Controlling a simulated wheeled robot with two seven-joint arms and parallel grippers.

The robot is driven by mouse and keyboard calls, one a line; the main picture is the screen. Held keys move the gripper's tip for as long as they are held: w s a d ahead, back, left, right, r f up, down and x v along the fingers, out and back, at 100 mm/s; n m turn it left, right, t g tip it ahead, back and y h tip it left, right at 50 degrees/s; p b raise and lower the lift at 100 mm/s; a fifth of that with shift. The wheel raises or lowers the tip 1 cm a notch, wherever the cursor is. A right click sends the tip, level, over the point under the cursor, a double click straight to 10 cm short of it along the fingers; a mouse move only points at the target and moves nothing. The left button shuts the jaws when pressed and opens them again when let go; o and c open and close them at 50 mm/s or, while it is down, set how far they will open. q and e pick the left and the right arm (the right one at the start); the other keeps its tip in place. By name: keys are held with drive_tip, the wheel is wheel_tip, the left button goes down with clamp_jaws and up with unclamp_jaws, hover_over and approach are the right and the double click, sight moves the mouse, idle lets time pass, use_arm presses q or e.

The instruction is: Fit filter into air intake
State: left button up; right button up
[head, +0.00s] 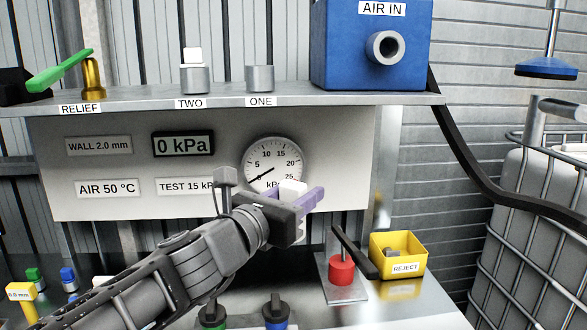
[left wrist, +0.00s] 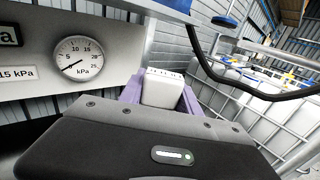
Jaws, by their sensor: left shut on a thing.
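My left gripper (head: 300,200) has purple fingers and is shut on a small white block-shaped filter (head: 292,187), held in front of the gauge panel. In the left wrist view the filter (left wrist: 163,88) sits between the purple fingers, with a row of small dark marks along its top edge. The air intake (head: 385,47) is a round grey port on the blue box labelled AIR IN, above and to the right of the gripper. Another white piece (head: 193,56) stands in the grey holder labelled TWO. The holder labelled ONE (head: 260,78) shows nothing standing above it. My right gripper is not visible.
The shelf (head: 330,98) runs below the blue box. A black hose (head: 470,170) curves down at the right. The gauge (head: 273,164) reads near zero. Below are a red-based lever (head: 341,270), a yellow REJECT bin (head: 399,270) and several coloured knobs. A caged tank stands right.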

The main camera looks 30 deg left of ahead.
use_arm(q)
drive_tip(key=d+f+m+g+h, duration=0.2)
drive_tip(key=d+f+m+h, duration=0.1)
drive_tip(key=f, duration=1.1)
drive_tip(key=d+f+m+g+h, duration=0.3)
drive_tip(key=f+h, duration=0.3)
drive_tip(key=f, duration=0.8)
drive_tip(key=d+f+m+g+h, duration=0.2)
drive_tip(key=d+f+m+h, duration=0.2)
drive_tip(key=f, duration=1)
drive_tip(key=shift+s+h, duration=0.25)
drive_tip(key=shift+h, duration=0.35)
clamp_jaws()
drive_tip(key=shift+r, duration=0.1)
drive_tip(key=shift+r, duration=0.1)
